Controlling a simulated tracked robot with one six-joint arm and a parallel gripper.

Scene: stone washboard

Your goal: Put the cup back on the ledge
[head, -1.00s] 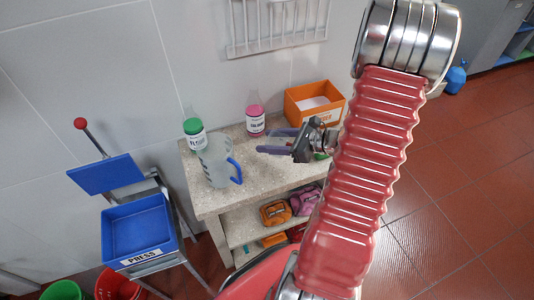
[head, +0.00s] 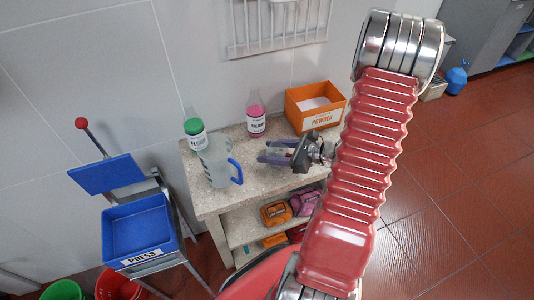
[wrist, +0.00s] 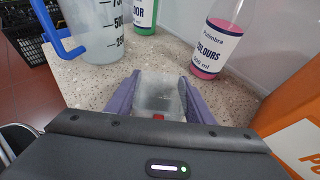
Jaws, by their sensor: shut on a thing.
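My gripper (head: 268,153) has purple fingers and is shut on a small translucent cup. The cup (wrist: 160,95) sits between the fingers in the wrist view, with a small red patch at its near end. The cup is mostly hidden by the fingers in the head view. The gripper is over the right part of the speckled stone top (head: 220,198), the only ledge-like surface I can make out. I cannot tell whether the cup touches the stone.
A measuring jug (head: 217,165) with a blue handle stands on the stone at left. An orange powder box (head: 318,122) is at back right. A lower shelf (head: 245,230) holds several packets.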

